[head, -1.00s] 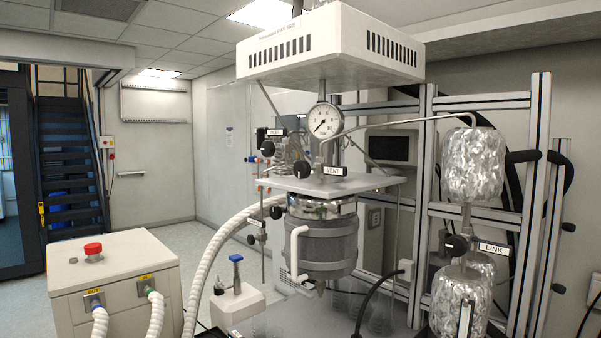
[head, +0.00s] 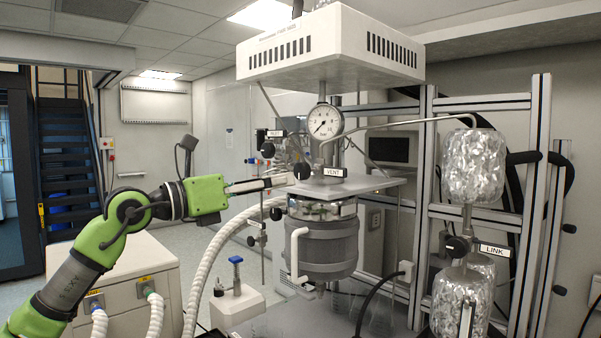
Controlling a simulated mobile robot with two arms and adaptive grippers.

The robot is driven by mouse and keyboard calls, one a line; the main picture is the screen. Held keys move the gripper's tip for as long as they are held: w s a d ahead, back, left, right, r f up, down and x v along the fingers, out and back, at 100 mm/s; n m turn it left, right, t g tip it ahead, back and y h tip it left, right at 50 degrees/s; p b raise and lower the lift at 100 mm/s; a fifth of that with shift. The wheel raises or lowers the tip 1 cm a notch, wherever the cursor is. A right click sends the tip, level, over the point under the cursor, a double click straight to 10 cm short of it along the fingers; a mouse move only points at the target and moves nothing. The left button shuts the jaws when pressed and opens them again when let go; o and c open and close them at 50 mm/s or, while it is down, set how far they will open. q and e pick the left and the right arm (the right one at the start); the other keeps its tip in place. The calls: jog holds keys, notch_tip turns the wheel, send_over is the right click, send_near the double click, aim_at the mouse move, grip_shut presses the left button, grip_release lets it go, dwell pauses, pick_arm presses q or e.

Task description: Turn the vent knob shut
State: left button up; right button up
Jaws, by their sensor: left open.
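The vent knob (head: 302,170) is a small black round knob on top of the reactor, just left of the white VENT label (head: 334,172). The reactor vessel (head: 322,245) hangs below the top plate (head: 365,187). My left gripper (head: 292,179) reaches in from the left with its fingers pointing right. Its fingertips are at the vent knob's left side in the picture. I cannot tell whether they touch it or straddle it. The fingers are open, seen nearly edge-on. My right gripper is not in view.
A pressure gauge (head: 323,120) stands above the plate, under a white box (head: 330,47). Another black knob (head: 267,150) sits by the INLET label. A LINK knob (head: 456,247) is at the right by foil-wrapped vessels (head: 473,165). A white hose (head: 217,258) runs below my left gripper.

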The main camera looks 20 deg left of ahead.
aim_at(299, 171)
pick_arm(q)
jog(key=a+r+y, duration=0.1)
jog(key=a+y, duration=0.1)
jog(key=a, duration=0.3)
jog(key=shift+n, duration=0.3)
jog(key=p+x, duration=0.6)
jog(key=x, duration=0.7)
jog(key=shift+d+r+p, duration=0.2)
jog(key=shift+p, duration=0.2)
jog(key=shift+w+d+f, duration=0.1)
jog(key=shift+w+d, duration=0.05)
jog(key=shift+w, duration=0.1)
jog(key=c, duration=1.1)
